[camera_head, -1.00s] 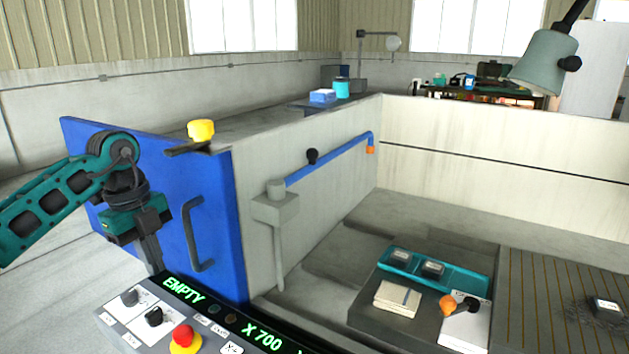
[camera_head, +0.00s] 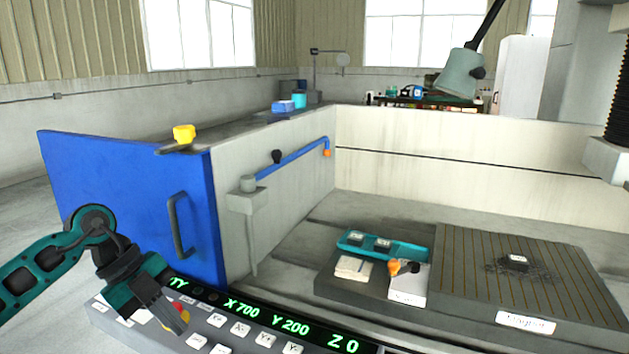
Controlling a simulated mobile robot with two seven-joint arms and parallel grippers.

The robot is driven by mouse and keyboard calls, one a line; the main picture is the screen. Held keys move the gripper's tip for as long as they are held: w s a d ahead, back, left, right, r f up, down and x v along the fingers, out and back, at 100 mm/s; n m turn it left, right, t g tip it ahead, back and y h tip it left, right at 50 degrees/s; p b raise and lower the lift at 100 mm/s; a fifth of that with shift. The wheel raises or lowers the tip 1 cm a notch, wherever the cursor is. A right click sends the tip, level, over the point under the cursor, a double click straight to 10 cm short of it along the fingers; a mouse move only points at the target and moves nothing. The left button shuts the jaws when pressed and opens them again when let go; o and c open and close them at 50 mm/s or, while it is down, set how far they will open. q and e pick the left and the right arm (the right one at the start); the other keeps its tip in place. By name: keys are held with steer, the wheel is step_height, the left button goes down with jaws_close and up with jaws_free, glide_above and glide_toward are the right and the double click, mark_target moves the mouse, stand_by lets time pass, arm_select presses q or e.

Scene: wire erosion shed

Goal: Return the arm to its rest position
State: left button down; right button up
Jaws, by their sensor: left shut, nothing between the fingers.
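My left arm comes in from the lower left in teal and black. Its gripper (camera_head: 176,322) points down and to the right, in front of the control panel (camera_head: 270,333). The fingers are together with nothing between them. They cover part of the panel, including most of the red button. My right gripper is not in view.
A blue door (camera_head: 130,200) with a dark handle (camera_head: 178,226) stands close behind my left arm. A teal tray (camera_head: 405,250) and a slotted plate (camera_head: 480,265) lie inside the tank at right.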

arm_select(q)
steer(key=s+d+n+t+h, duration=0.1)
steer(key=s+d+t+h, duration=0.15)
steer(key=d+h, duration=0.5)
steer(key=s+d+n+t+h, duration=0.1)
steer(key=s+d+t+h, duration=0.3)
steer(key=d, duration=0.6)
steer(key=s+a+f+n+t+y, duration=0.1)
steer(key=a+f+n+t+y, duration=0.4)
steer(key=n, duration=0.4)
steer(key=a+f+n+t+y, duration=0.4)
steer(key=f+n+t+y, duration=0.1)
steer(key=f+n+y, duration=0.3)
steer(key=s+a+f+n+g+y, duration=0.2)
steer(key=s+f+n+g, duration=0.2)
steer(key=s+f, duration=0.6)
steer(key=shift+s+a+g, duration=0.2)
steer(key=shift+s+g, duration=0.15)
steer(key=shift+g, duration=0.4)
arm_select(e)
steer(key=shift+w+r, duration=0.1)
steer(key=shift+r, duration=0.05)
arm_select(q)
steer(key=shift+y, duration=0.25)
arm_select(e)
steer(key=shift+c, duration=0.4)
